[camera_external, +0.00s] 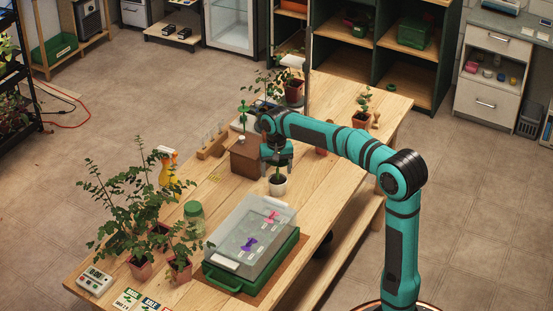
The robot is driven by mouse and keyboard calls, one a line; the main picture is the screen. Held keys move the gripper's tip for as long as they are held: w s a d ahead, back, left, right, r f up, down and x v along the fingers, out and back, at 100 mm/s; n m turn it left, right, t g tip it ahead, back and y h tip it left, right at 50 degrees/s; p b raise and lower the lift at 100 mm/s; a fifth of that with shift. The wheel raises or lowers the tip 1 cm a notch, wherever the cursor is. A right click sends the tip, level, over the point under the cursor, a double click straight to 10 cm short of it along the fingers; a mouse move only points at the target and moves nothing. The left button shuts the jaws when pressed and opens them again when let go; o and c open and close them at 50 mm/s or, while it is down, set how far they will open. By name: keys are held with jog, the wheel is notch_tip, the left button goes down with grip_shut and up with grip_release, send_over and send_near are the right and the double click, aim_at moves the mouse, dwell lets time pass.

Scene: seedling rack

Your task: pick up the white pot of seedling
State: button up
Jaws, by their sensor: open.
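The white pot (277,187) with a small green seedling stands upright on the wooden table, in the middle of the external view. My gripper (277,162) is open and points down, right above the pot, around or close to the seedling's leaves. Its fingers partly hide the seedling. I cannot tell whether they touch it.
A green tray with a clear lid (250,245) stands in front of the pot. A brown box (246,158) is close on its left. Terracotta-potted plants (140,268), a green jar (194,217) and a yellow bottle (168,172) stand further left. Bare wood (325,185) lies right of the pot.

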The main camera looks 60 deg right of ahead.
aim_at(278, 179)
jog(key=f, duration=0.4)
jog(key=shift+s+d+f, duration=0.1)
jog(key=shift+d+f, duration=0.2)
jog(key=shift+f, duration=0.1)
jog(key=c, duration=0.7)
jog(key=shift+r, duration=0.1)
